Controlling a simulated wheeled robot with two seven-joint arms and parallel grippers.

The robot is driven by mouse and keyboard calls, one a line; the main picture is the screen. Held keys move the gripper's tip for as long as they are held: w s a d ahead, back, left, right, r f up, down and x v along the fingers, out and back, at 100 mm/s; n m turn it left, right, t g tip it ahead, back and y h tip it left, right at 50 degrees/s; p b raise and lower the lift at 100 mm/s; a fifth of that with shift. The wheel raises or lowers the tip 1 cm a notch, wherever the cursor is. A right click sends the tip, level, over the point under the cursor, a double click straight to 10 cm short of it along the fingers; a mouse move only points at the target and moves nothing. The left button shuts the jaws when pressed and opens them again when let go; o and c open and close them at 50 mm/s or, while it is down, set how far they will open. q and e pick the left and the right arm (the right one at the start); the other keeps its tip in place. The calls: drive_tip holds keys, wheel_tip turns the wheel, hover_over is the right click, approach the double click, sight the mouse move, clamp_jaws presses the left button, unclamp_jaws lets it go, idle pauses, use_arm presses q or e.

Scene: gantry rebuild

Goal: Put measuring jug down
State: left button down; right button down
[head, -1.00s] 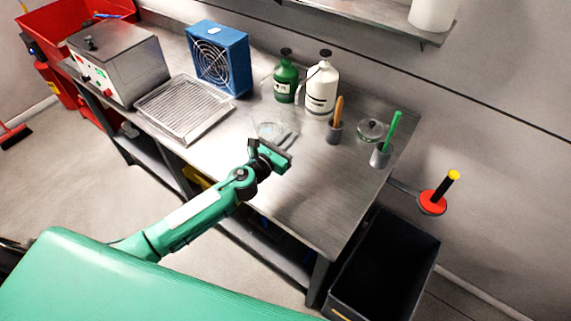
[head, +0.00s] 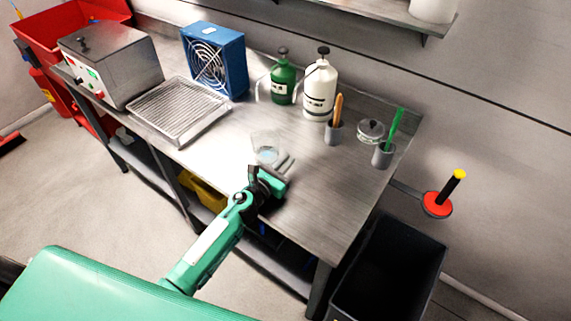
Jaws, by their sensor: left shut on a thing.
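The measuring jug (head: 266,146) is clear and hard to make out against the steel bench. It is at the middle of the bench (head: 325,190), just beyond my left gripper (head: 283,164). My left gripper reaches over the front edge of the bench and is shut on the jug. The gripper body hides part of the jug's near side. I cannot tell whether the jug's base touches the bench top. My right gripper is not in view.
A green bottle (head: 282,84) and a white bottle (head: 319,92) stand behind the jug. Grey cups (head: 383,155) and a lidded glass dish (head: 370,131) are to the right. A wire rack tray (head: 178,110) is to the left. The bench's front right is clear.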

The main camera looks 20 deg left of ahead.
use_arm(q)
drive_tip(key=shift+f, duration=0.1)
drive_tip(key=c, duration=1.5)
unclamp_jaws()
drive_tip(key=shift+c, duration=0.2)
